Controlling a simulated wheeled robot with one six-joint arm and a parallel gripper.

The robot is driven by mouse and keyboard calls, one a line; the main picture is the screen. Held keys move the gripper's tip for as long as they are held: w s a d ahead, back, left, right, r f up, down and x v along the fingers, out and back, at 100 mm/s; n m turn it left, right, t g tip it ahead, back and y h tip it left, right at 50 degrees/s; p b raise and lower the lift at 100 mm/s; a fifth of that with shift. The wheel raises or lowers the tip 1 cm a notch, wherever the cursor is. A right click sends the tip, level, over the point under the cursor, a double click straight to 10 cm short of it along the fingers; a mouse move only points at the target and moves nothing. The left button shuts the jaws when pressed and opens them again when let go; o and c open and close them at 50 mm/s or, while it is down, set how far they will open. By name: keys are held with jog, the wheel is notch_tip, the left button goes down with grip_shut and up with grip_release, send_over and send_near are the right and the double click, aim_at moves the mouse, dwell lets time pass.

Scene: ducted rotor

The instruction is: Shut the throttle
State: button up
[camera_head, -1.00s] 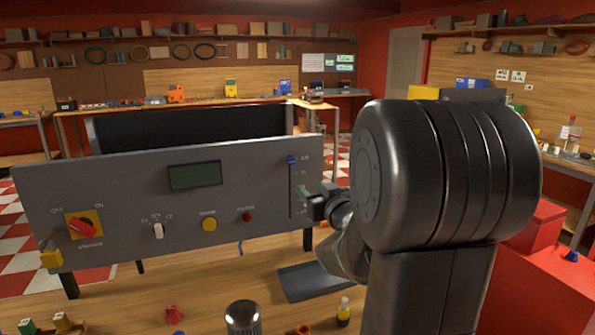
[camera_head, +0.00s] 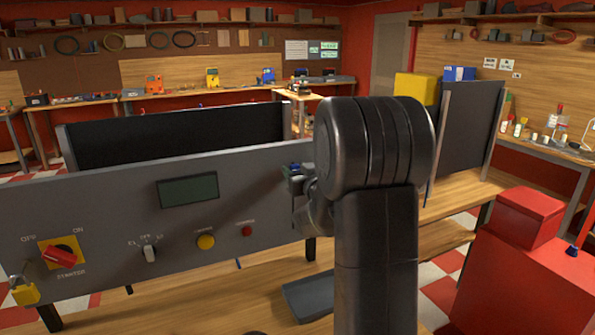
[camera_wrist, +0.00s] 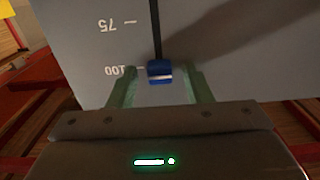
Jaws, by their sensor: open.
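The throttle is a slider on the grey panel (camera_head: 110,215), with a blue knob (camera_wrist: 160,72) in a dark vertical slot (camera_wrist: 157,30). In the wrist view the knob sits at the 100 mark, with the 75 mark farther along the slot. My gripper (camera_wrist: 161,86) is open. Its two green fingers stand on either side of the knob, with a visible gap on each side. In the head view my arm hides most of the slider and gripper.
The panel also carries a display (camera_head: 188,190), a red starter switch (camera_head: 62,256), a yellow padlock (camera_head: 24,291), a toggle (camera_head: 149,252), a yellow button (camera_head: 205,241) and a red button (camera_head: 247,231). A grey tray (camera_head: 308,298) lies below. Red boxes (camera_head: 520,270) stand at right.

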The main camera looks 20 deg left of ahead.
aim_at(293, 226)
grip_shut()
notch_tip(293, 226, down, 21)
jog(key=b, duration=2)
jog(key=shift+r, duration=0.2)
grip_release()
jog(key=shift+f, duration=0.1)
jog(key=shift+d, duration=0.1)
